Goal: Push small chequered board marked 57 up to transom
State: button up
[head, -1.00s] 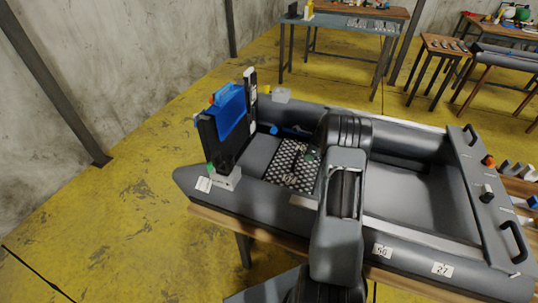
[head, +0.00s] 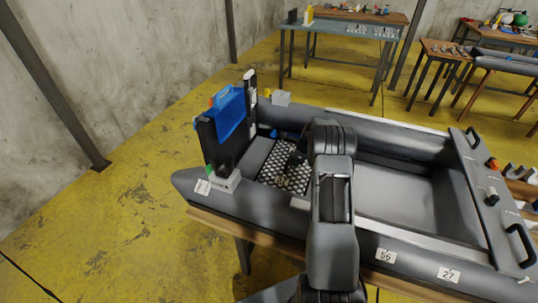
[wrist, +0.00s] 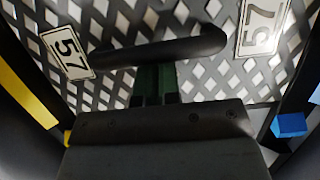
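The small chequered board (head: 274,166), black and light grey, lies on the floor inside the grey boat (head: 400,190). In the wrist view the board (wrist: 110,20) fills much of the picture, with a tilted 57 label at left and another 57 label at right. The transom (head: 222,142) is the dark upright panel at the boat's left end, with a blue part on it; bare floor shows between it and the board. My gripper (wrist: 157,78) has its dark green fingers together, low over the board. A dark bar lies across the fingertips; I cannot tell whether they touch it.
The boat's inflated side tubes wall in the board. Labels 56 (head: 385,255) and 27 (head: 448,275) are on the near tube. A blue block (wrist: 291,125) shows at right in the wrist view. Tables (head: 340,30) stand behind.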

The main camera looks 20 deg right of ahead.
aim_at(275, 161)
jog(key=shift+w+a, duration=3.6)
jog(key=shift+a, duration=0.2)
jog(key=shift+s+d+r+p, duration=0.1)
jog(key=shift+s+d+p, duration=0.2)
jog(key=shift+s+d, duration=0.5)
notch_tip(275, 161, up, 9)
jog(key=p, duration=0.6)
jog(key=shift+w, duration=0.1)
